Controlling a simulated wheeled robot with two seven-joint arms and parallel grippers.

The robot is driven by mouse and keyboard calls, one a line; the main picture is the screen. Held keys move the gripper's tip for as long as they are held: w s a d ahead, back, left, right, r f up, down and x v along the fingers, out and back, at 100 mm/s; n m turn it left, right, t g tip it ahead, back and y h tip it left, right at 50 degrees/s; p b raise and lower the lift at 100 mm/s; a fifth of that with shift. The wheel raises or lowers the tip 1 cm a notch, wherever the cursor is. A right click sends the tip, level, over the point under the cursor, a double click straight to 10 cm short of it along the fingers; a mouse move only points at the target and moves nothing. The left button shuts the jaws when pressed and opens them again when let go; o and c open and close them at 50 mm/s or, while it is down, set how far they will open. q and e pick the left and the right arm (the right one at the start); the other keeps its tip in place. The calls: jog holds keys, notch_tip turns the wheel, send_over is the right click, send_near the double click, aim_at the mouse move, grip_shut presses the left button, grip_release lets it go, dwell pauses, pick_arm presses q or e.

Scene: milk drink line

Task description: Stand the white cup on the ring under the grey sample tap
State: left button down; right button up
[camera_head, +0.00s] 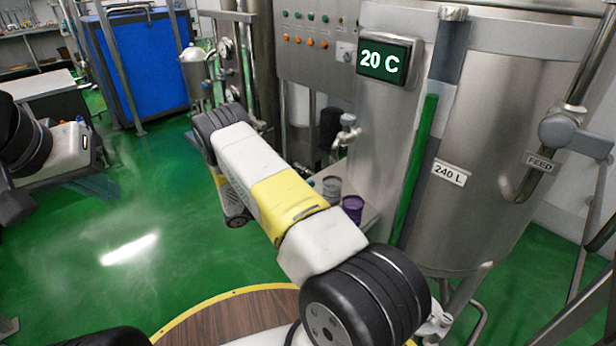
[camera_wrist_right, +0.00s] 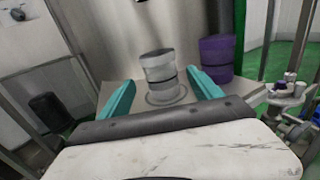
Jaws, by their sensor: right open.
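The white cup (camera_wrist_right: 160,68), pale with a dark band, stands upright on the small shelf in the right wrist view. In the head view the cup (camera_head: 331,187) is partly behind my right arm. The grey sample tap (camera_head: 347,133) sticks out from the tank above the cup. My right gripper (camera_wrist_right: 162,95) is open, its teal fingers on either side of the cup with gaps between; the arm hides it in the head view. My left gripper (camera_head: 96,186) is at the far left, its fingers unclear.
A purple cup (camera_wrist_right: 216,60) stands on the shelf (camera_wrist_right: 84,108) close by the right finger. The steel tank (camera_head: 480,200) rises behind the shelf, with a green vertical strip (camera_head: 414,170) on its wall. The green floor (camera_head: 130,260) to the left is open.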

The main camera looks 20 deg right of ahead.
jog(key=a, duration=0.5)
jog(key=s+r+m+g+y, duration=0.2)
jog(key=s+r+m+y, duration=0.3)
jog(key=r, duration=0.4)
jog(key=s+r+m+g+y, duration=0.1)
jog(key=s+r+m+y, duration=0.35)
jog(key=r, duration=0.45)
jog(key=s+a+r+m+t+y, duration=0.4)
jog(key=s+r+y, duration=0.1)
jog(key=s+r, duration=0.3)
jog(key=s+a+r+m+t+y, duration=0.4)
jog(key=s+a+r+t+y, duration=0.1)
jog(key=s+r, duration=0.3)
jog(key=shift+a+y, duration=0.25)
jog(key=shift+y, duration=0.1)
jog(key=shift+s, duration=0.1)
